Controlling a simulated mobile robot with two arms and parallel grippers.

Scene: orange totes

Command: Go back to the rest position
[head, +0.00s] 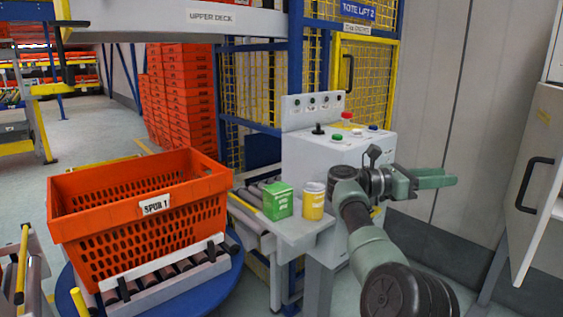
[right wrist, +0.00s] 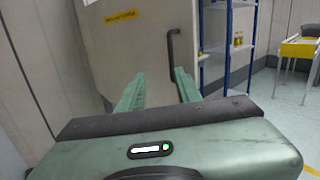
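My right gripper (head: 452,176) is at the right of the head view, stretched out to the right and held in the air beside the control console (head: 325,160). In the right wrist view its two green fingers (right wrist: 158,88) stand apart with nothing between them. Beyond them is a pale cabinet door with a dark handle (right wrist: 171,58). My left gripper does not show in any view.
An orange tote (head: 140,215) labelled SPUR 1 sits on a roller turntable at the left. A green box (head: 278,201) and a yellow can (head: 314,203) stand on a small shelf by the console. A cabinet door (head: 535,170) is at the right edge.

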